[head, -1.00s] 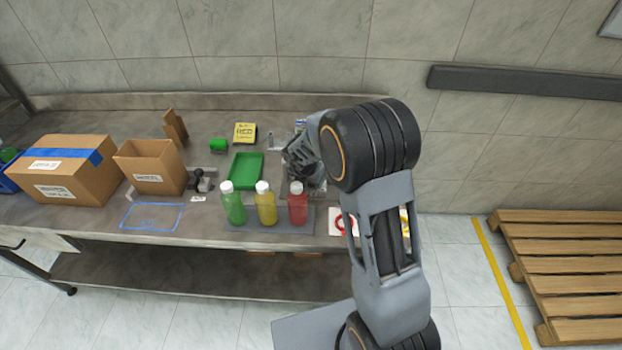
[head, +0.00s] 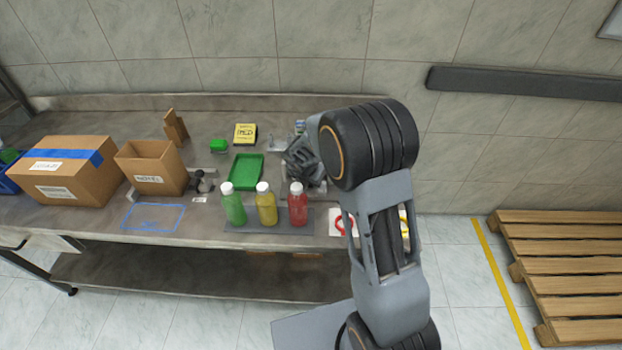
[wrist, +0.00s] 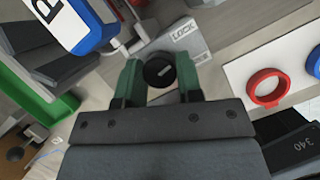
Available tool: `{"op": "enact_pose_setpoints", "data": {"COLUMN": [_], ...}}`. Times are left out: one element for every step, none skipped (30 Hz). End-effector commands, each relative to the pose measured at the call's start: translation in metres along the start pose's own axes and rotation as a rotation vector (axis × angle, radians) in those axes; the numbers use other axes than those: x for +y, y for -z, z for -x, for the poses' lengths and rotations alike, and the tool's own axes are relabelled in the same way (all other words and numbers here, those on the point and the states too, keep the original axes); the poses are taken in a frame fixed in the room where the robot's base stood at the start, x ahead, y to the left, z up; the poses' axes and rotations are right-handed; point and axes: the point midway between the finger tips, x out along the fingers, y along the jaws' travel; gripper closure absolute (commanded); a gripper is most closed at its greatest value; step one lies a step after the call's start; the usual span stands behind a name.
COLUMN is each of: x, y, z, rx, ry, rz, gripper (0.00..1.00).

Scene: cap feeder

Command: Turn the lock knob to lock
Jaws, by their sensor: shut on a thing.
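The lock knob (wrist: 159,72) is a round black knob with a light mark on its face, in the upper middle of the wrist view. A grey plate labelled LOCK (wrist: 184,34) lies just beyond it. My gripper (wrist: 158,64) has its two green fingers on either side of the knob and is shut on it. In the head view my gripper (head: 303,162) is over the right part of the bench, behind the red bottle. The knob is hidden there by my arm.
Green, yellow and red bottles (head: 266,205) stand in front of the gripper. A green tray (head: 246,171) lies to its left. A white panel with a red ring (wrist: 267,88) is to the right in the wrist view. Cardboard boxes (head: 150,168) stand at the left.

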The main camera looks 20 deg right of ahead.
Motion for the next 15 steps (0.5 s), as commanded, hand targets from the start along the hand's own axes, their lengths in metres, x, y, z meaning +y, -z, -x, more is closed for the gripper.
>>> {"op": "enact_pose_setpoints", "data": {"x": [-0.0007,-0.0012,-0.0016,-0.0017,-0.0017,-0.0016,-0.0018,-0.0019,-0.0020,-0.0019,-0.0020,-0.0019,-0.0020,-0.0018,-0.0015], "y": [-0.0022,-0.0026,-0.0033,-0.0035,-0.0037,-0.0039,-0.0035,-0.0035,-0.0032,-0.0031,-0.0032,-0.0028,-0.0026,-0.0024,-0.0021], "z": [0.0054,0.0067,0.0083,0.0088,0.0090,0.0091,0.0086,0.0085,0.0077,0.0072,0.0067,0.0056,0.0049,0.0044,0.0036], "rx": [0.004,0.005,0.006,0.008,0.008,0.009,0.010,0.010,0.011,0.011,0.011,0.011,0.011,0.011,0.010], "ry": [-0.008,-0.015,-0.028,-0.039,-0.050,-0.064,-0.073,-0.083,-0.095,-0.103,-0.110,-0.119,-0.124,-0.130,-0.136], "rz": [0.024,0.046,0.079,0.105,0.130,0.164,0.187,0.211,0.238,0.257,0.275,0.294,0.307,0.318,0.330], "gripper": [0.90,0.90,0.90,0.90,0.90,0.90,0.90,0.90,0.90,0.90,0.90,0.90,0.90,0.90,0.90]}}
